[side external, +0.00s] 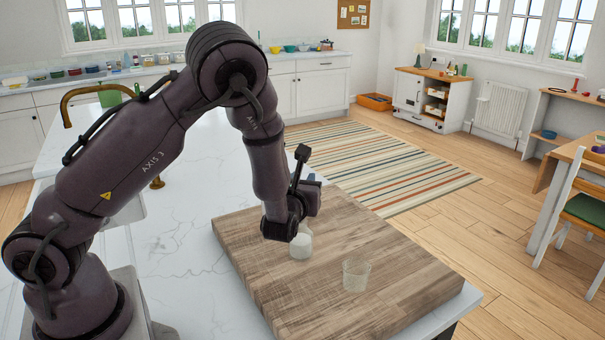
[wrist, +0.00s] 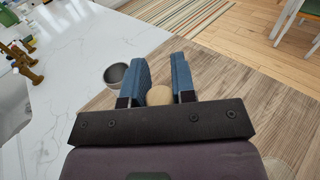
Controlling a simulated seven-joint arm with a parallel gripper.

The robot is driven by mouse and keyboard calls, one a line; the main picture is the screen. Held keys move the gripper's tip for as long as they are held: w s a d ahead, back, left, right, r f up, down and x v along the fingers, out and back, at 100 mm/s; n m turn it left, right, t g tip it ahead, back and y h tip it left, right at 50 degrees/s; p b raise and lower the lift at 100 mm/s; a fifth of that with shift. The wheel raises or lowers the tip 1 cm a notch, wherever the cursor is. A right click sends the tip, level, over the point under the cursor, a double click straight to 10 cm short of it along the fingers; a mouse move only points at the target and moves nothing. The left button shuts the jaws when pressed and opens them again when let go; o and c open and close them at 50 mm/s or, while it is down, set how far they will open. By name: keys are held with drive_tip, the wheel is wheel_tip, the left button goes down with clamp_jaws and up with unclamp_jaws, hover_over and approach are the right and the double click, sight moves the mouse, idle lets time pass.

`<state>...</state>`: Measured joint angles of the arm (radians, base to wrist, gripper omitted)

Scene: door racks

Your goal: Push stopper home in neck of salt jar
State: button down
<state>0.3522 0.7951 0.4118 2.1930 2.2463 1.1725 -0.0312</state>
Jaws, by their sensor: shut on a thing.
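My gripper (side external: 296,218) points down over the wooden board. In the wrist view, its two blue fingers (wrist: 159,76) are closed on a round tan stopper (wrist: 159,96), whose top shows between them. A small jar with white contents, apparently the salt jar (side external: 300,246), stands upright on the board directly below the gripper in the side view. Its neck is mostly hidden by the gripper, so I cannot tell whether the stopper is in the neck or above it, nor how deep it sits.
An open clear glass (side external: 356,275) stands on the board to the right of the jar. A grey round cup (wrist: 116,76) shows left of the fingers. The front of the wooden board (side external: 300,305) is clear. A brass tap (side external: 68,108) stands behind my arm.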

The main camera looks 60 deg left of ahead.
drive_tip(key=shift+f, duration=2)
drive_tip(key=shift+f, duration=1.15)
drive_tip(key=c, duration=0.9)
unclamp_jaws()
drive_tip(key=shift+o, duration=0.2)
drive_tip(key=v, duration=1.3)
drive_tip(key=shift+w+d, duration=0.1)
drive_tip(key=shift+w, duration=0.05)
